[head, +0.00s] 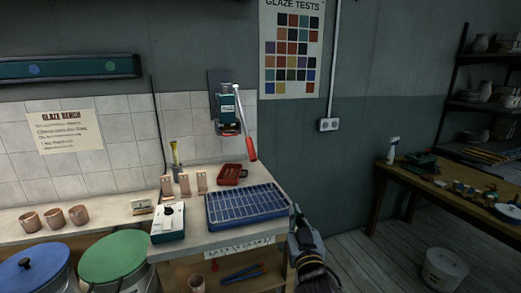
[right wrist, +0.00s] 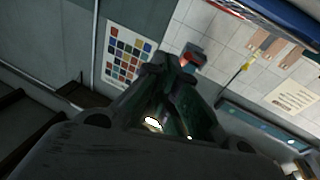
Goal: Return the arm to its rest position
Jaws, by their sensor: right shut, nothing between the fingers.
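My right gripper (head: 298,214) is at the right edge of the glaze bench (head: 281,180) in the head view, pointing up, with my dark wrist below it. It appears to be in front of the bench's right side; I cannot tell the exact gap. In the right wrist view the fingertips (right wrist: 166,62) are together and nothing shows between them. My left gripper is not in view.
A wall device with a red-handled lever (head: 250,140) hangs above. Floor between is clear.

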